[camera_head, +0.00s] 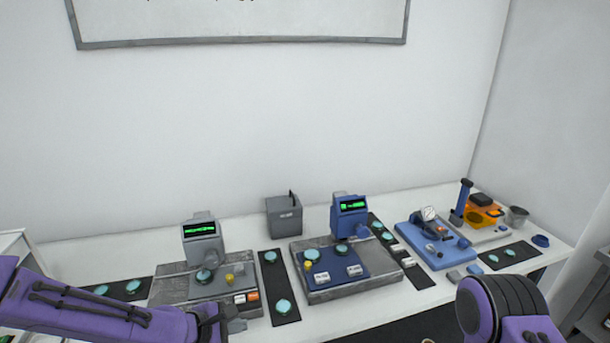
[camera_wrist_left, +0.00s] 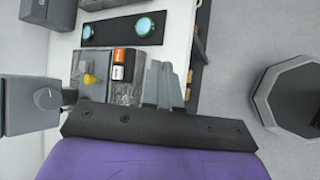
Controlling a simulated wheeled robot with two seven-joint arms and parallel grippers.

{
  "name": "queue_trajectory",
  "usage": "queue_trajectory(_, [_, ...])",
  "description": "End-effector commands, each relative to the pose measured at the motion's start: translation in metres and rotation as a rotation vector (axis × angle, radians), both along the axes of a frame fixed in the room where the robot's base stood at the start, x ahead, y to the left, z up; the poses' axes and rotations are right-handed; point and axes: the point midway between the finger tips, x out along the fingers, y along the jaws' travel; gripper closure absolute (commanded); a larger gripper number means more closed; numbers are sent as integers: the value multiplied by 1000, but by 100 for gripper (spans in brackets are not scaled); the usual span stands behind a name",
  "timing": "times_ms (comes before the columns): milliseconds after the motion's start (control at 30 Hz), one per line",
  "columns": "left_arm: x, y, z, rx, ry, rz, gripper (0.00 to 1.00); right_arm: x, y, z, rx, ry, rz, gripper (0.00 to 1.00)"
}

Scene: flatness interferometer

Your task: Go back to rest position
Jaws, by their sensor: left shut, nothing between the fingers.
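My left gripper (camera_head: 236,318) comes in from the lower left, on a purple arm. It is shut and empty, in front of the grey interferometer (camera_head: 201,250) near the table's front edge. In the left wrist view its fingers (camera_wrist_left: 165,85) are together beside the grey instrument's base, next to an orange button and a white button (camera_wrist_left: 118,73). Whether the fingers touch the base I cannot tell. My right arm shows only as a purple and black part at the lower right of the head view; its gripper is out of frame.
A blue interferometer (camera_head: 350,218) stands mid-table on a grey base. Black mats (camera_head: 269,257) hold teal discs. A grey box (camera_head: 284,216) stands behind. A blue gauge stand (camera_head: 435,245), an orange unit (camera_head: 483,216) and a grey cup (camera_head: 517,217) are at right. The wall closes the back.

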Motion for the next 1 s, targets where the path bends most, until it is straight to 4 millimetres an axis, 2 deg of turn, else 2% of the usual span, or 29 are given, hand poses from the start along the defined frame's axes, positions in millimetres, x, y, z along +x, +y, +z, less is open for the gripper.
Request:
queue_trajectory(367, [12, 18, 7, 178, -202, -65, 100, 0, 0, 0, 0, 0, 0, 57])
queue_trajectory(433, [11, 24, 1, 249, -241, -84, 100, 0, 0, -2, -1, -1, 0, 57])
queue_trajectory(500, [6, 33, -16, 339, -267, -106, 100, 0, 0, -7, 0, 0, 0, 57])
queue_trajectory(567, [-3, 41, -40, 434, -277, -139, 100, 0, 0, -15, 0, 0, 0, 57])
queue_trajectory(667, [-27, 59, -90, 609, -259, -206, 100, 0, 0, -31, 0, 0, 0, 57])
queue_trajectory(767, [-65, 81, -152, 802, -203, -309, 100, 0, 0, -54, 0, 0, 0, 57])
queue_trajectory(800, [-86, 92, -180, 883, -165, -362, 100, 0, 0, -65, 0, 0, 0, 57])
queue_trajectory(867, [-120, 109, -221, 1001, -102, -455, 100, 0, 0, -82, 0, 0, 0, 57])
queue_trajectory(900, [-145, 120, -247, 1067, -54, -519, 100, 0, 0, -94, 0, 0, 0, 57])
queue_trajectory(1000, [-205, 142, -299, 1169, 62, -656, 100, 0, 0, -120, 0, 0, 0, 57])
